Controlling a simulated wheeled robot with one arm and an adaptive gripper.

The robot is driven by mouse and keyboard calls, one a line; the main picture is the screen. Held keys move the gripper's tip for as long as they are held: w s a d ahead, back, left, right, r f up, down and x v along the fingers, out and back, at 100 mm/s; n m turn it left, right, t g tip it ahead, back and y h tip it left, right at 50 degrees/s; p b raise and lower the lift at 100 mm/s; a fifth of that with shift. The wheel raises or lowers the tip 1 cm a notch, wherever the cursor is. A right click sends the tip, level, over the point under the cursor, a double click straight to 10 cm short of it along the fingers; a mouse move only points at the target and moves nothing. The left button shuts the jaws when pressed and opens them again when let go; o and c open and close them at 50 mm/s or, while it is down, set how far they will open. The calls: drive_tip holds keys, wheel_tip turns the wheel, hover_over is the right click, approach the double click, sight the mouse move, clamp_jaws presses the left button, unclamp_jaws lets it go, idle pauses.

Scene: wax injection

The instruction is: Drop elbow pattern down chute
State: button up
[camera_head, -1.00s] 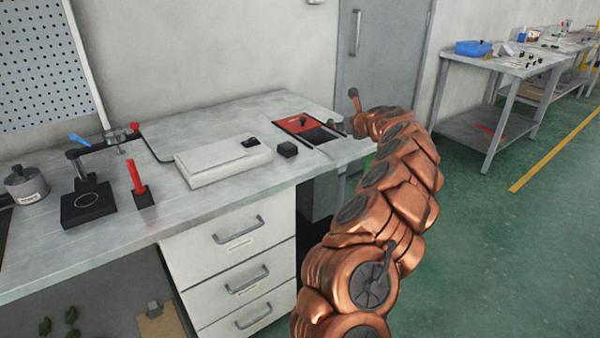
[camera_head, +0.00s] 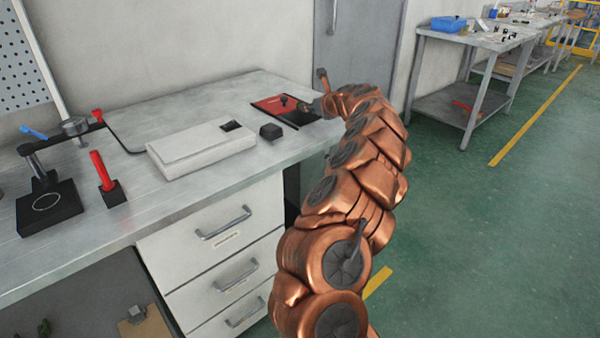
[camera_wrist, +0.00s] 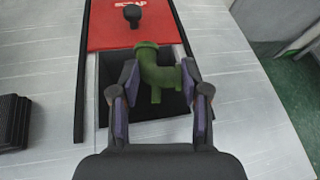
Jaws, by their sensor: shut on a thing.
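The green elbow pattern (camera_wrist: 160,74) is between the two fingers of my gripper (camera_wrist: 160,92) in the wrist view. My gripper is shut on it. The elbow is over the dark opening of the chute (camera_wrist: 146,108), with its upper end near the edge of the red lid (camera_wrist: 104,24). The lid has a black knob (camera_wrist: 132,14) and partly hidden white lettering. In the head view the red lid (camera_head: 272,104) lies at the bench's far right, with my gripper (camera_head: 312,108) beside it. The elbow cannot be made out there.
A closed white case (camera_head: 200,148) and a small black block (camera_head: 270,132) lie on the bench (camera_head: 90,238) left of the chute. A black stand (camera_head: 48,208) and a red-handled tool (camera_head: 104,175) are farther left. Ridged black blocks (camera_wrist: 12,122) show in the wrist view.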

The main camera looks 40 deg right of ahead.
drive_tip(key=shift+f+b, duration=1.2)
drive_tip(key=shift+f, duration=0.05)
drive_tip(key=o, duration=1.1)
drive_tip(key=shift+c, duration=0.2)
drive_tip(key=shift+s+r, duration=0.1)
drive_tip(key=shift+s, duration=0.05)
drive_tip(key=shift+v, duration=5.9)
drive_tip(key=shift+a+r, duration=0.1)
